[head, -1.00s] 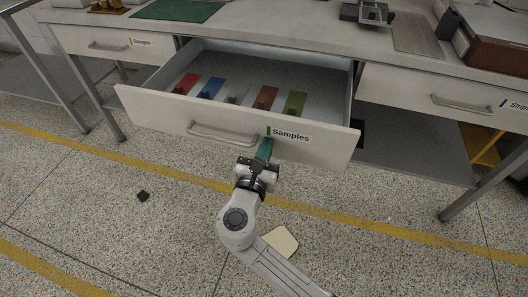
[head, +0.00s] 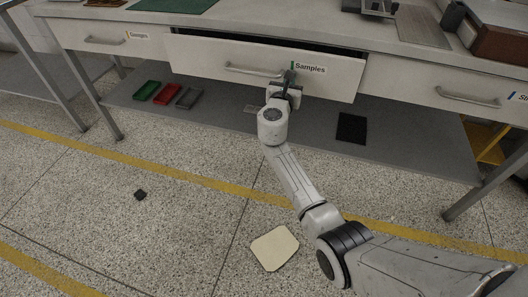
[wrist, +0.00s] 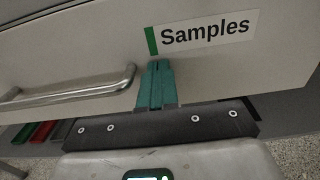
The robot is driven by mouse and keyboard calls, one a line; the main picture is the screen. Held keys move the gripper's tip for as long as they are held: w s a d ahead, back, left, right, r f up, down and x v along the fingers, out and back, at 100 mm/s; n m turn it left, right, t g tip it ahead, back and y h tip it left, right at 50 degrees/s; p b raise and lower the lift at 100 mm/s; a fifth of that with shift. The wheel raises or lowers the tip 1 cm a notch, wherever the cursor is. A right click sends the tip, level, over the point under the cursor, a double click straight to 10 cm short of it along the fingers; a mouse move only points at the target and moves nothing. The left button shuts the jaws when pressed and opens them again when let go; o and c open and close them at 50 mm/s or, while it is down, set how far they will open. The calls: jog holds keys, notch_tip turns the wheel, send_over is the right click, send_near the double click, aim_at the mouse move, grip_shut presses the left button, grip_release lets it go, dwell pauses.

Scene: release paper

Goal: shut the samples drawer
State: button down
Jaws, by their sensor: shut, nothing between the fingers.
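The samples drawer (head: 220,54) is in the middle of the bench and stands slightly out, with a narrow dark gap along its top edge. Its front carries a white "Samples" label (head: 310,69) with a green bar and a metal bar handle (head: 252,71). In the wrist view the label (wrist: 208,33) is upper right and the handle (wrist: 70,92) is at left. My gripper (head: 290,75) is shut and empty. Its teal fingers (wrist: 157,72) point at the drawer front, just right of the handle's end and below the label. They look to be touching the front.
Closed drawers flank it on the left (head: 95,38) and right (head: 440,90). A lower shelf (head: 225,112) holds green, red and grey trays and a black mat (head: 352,128). A cream pad (head: 275,248) and a small dark object (head: 140,194) lie on the floor.

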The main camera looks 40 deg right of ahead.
jog(key=b+x, duration=0.3)
jog(key=x, duration=0.3)
jog(key=shift+w+d+f, duration=0.15)
jog(key=shift+w+d, duration=0.05)
jog(key=shift+d, duration=0.05)
jog(key=shift+w+d, duration=0.15)
jog(key=shift+r, duration=0.4)
jog(key=shift+s+a+p, duration=0.3)
jog(key=shift+p, duration=0.05)
jog(key=p+v, duration=0.4)
jog(key=v, duration=0.9)
jog(key=shift+a+f, duration=0.2)
jog(key=shift+f, duration=0.1)
jog(key=shift+s, duration=0.1)
